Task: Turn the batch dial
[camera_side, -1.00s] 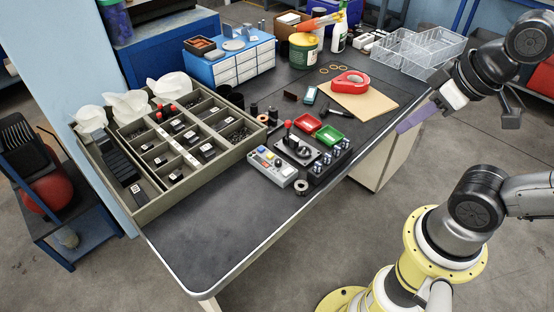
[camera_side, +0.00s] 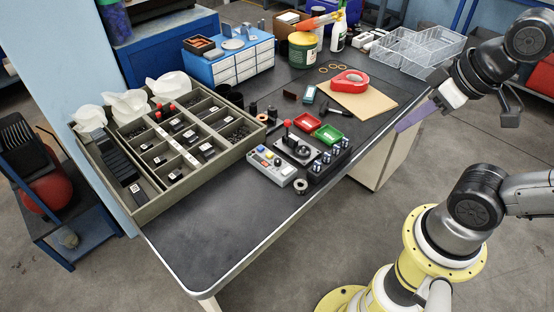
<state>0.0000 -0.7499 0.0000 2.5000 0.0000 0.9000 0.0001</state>
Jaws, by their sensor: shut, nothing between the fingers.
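Which knob is the batch dial I cannot tell at this size. Left of it is a grey control box (camera_side: 271,167) with coloured buttons.
Red (camera_side: 307,122) and green (camera_side: 327,134) trays sit behind the knobs. A dark ring (camera_side: 300,186) lies in front. A divided tray of parts (camera_side: 148,209) fills the left. A red tape dispenser (camera_side: 350,81) rests on a brown board (camera_side: 375,105). The front left bench top is clear.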

